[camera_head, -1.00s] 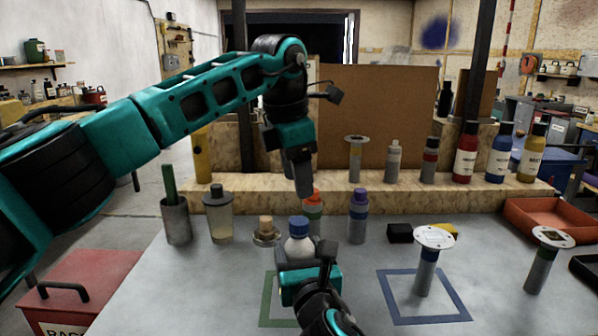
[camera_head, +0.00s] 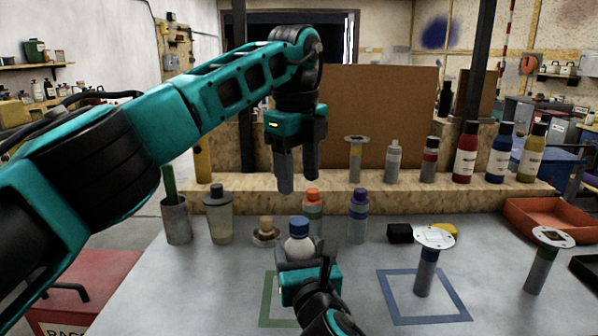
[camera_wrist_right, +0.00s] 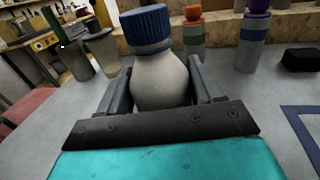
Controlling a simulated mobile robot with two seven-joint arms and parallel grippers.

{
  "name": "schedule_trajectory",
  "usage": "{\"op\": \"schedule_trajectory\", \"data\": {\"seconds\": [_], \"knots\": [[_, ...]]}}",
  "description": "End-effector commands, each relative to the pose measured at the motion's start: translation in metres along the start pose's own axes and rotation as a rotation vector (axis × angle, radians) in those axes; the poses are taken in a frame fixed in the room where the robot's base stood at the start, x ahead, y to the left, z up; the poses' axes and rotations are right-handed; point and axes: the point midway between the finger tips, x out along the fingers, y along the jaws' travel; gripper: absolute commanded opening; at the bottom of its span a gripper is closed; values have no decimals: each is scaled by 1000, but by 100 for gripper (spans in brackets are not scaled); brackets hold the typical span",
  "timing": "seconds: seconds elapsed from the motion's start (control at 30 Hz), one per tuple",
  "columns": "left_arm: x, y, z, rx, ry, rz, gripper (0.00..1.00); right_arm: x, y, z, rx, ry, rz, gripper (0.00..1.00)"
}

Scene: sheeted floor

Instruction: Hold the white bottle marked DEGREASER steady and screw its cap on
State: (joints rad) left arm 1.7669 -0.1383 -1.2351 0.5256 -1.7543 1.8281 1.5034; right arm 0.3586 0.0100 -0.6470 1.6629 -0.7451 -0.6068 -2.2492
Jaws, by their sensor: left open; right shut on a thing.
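A white bottle (camera_head: 298,247) with a round shoulder stands upright at the green square outline on the bench. It wears a ribbed blue cap (camera_head: 299,225), which sits on the bottle's neck; I cannot tell how tight it is. No label shows on the side I see. My right gripper (camera_head: 298,263) is shut around the bottle's body below the cap, one finger on each side, as the right wrist view shows the bottle (camera_wrist_right: 162,80) and cap (camera_wrist_right: 146,27). My left gripper (camera_head: 298,184) is open and empty, pointing down above the cap with a gap between.
Behind the bottle stand an orange-capped bottle (camera_head: 313,212) and a purple-capped bottle (camera_head: 358,218). A cork-topped jar (camera_head: 265,232) and a clear bottle (camera_head: 219,222) are to the left. A disc-topped cylinder (camera_head: 427,270) stands in the blue square outline (camera_head: 388,302) to the right.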

Motion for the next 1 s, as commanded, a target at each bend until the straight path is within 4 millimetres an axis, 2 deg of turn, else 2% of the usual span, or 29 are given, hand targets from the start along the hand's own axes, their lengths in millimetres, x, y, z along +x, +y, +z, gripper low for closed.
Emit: {"op": "schedule_trajectory", "data": {"seconds": [0.2,0.4,0.6,1.0], "knots": [[-1,2,-4,-411,2,37,56,0,0,0,0,1,0,0],[-1,5,-6,-653,-4,60,56,0,0,0,0,1,0,0],[-1,5,-7,-733,-7,67,56,0,0,0,0,1,0,0],[3,6,-6,-733,-7,68,56,0,0,0,0,1,0,0]]}}
